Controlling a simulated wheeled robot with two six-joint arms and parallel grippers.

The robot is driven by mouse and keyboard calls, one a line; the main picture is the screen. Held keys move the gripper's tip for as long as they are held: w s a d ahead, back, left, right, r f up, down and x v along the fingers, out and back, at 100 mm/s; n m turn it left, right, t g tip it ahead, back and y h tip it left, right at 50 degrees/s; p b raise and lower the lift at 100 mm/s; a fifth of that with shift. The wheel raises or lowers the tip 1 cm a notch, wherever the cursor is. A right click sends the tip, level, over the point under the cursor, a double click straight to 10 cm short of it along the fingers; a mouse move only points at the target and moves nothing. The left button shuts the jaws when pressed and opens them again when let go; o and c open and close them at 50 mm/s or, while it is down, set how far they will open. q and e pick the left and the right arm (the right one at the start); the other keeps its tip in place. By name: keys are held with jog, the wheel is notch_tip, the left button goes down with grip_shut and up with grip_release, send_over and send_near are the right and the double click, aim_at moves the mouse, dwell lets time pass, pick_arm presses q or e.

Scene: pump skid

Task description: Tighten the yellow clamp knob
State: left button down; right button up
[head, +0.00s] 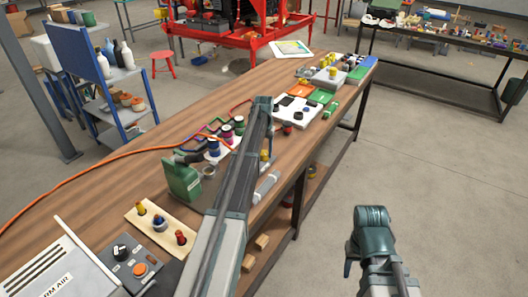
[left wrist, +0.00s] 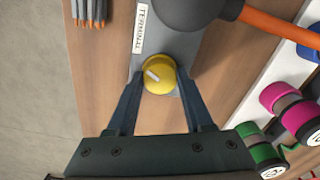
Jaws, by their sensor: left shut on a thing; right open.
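In the left wrist view the yellow clamp knob (left wrist: 159,75) is round with a short pale bar on its face. It sits on a grey block (left wrist: 178,47) that bears a white label reading TERMINAL (left wrist: 143,27). My left gripper (left wrist: 159,82) has one blue finger on each side of the knob and is shut on it.
A dark plug (left wrist: 190,12) with an orange cable (left wrist: 270,24) is at the block's far end. Floor is free to the right.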

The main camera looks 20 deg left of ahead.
aim_at(264, 153)
pick_arm(q)
jog(key=shift+m, duration=1.9)
jog(key=shift+c, duration=1.4)
grip_release()
notch_tip(264, 153, up, 14)
jog(key=p, duration=1.4)
jog(key=shift+f, duration=0.1)
